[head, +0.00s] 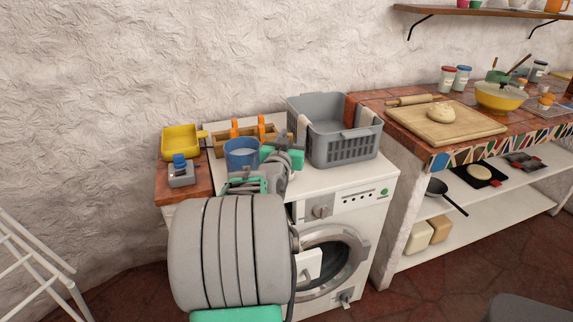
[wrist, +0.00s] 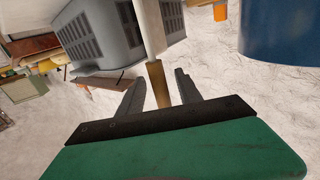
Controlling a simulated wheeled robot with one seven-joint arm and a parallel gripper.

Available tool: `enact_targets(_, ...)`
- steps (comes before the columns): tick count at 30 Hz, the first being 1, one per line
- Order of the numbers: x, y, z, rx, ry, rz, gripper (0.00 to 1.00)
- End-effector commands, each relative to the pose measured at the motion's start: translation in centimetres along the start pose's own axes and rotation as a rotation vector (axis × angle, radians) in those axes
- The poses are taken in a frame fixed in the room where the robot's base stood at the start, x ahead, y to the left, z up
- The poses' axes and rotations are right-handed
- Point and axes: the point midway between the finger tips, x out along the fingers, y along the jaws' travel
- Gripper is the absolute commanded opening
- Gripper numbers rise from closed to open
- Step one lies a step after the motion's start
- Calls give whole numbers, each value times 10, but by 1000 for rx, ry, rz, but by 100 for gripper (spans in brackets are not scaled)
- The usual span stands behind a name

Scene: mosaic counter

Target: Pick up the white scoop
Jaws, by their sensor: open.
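In the wrist view, a long white piece (wrist: 149,26) with a narrow tan end (wrist: 158,84) runs down toward my gripper (wrist: 157,80). It looks like the white scoop with a handle, though its bowl shape does not show. My gripper is open, with one dark finger on each side of the tan end. I cannot tell whether either finger touches it. In the head view, a pale upright piece (head: 302,129) shows at the left side of the grey basket, probably the same thing. My arm hides much of the area there.
The grey basket (head: 345,150) stands close on the right of the washing machine top (head: 378,177). A blue bucket (head: 241,154) is on the left, by a wooden caddy with orange handles (head: 234,128).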

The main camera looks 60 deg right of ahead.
Motion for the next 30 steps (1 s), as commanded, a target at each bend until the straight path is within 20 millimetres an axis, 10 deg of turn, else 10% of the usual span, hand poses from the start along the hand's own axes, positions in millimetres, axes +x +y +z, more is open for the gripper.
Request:
enact_targets(8, 10, -3, 1, 1, -1, -5, 42)
enact_targets(24, 10, -4, 1, 0, -2, -7, 0)
enact_targets(30, 10, -4, 1, 0, -2, -7, 0)
